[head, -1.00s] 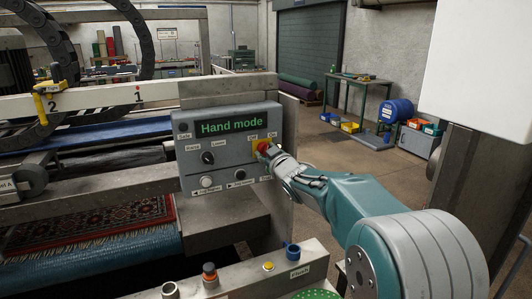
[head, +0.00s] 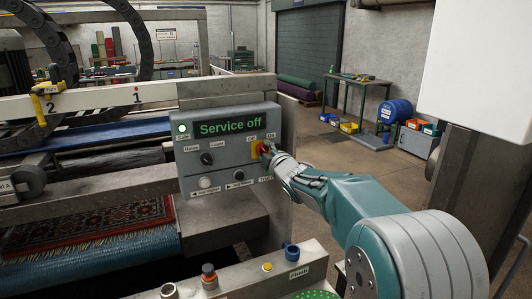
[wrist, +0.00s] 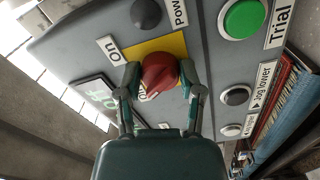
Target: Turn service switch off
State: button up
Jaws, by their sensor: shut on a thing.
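The grey control box (head: 221,180) stands on the machine's near frame, and its display (head: 227,127) reads "Service off" in green. The red service switch knob (wrist: 160,72) sits on a yellow plate (wrist: 148,47) between the On and Off labels. My gripper (head: 265,149) reaches in from the right and is shut on the red knob. The wrist view shows one finger on each side of it. The Off label is partly hidden by the knob and fingers. The Safe lamp (head: 183,129) at the box's upper left glows white-green.
Other knobs and buttons lie close by on the panel, including a green Trial button (wrist: 243,18). A patterned rug (head: 90,229) lies on the machine at lower left. Open floor lies to the right.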

jog(key=shift+a+f+n, duration=0.15)
jog(key=shift+n, duration=0.45)
jog(key=shift+f, duration=0.1)
jog(key=o, duration=1.2)
jog(key=shift+c, duration=0.2)
jog(key=shift+a, duration=0.1)
jog(key=v, duration=1.2)
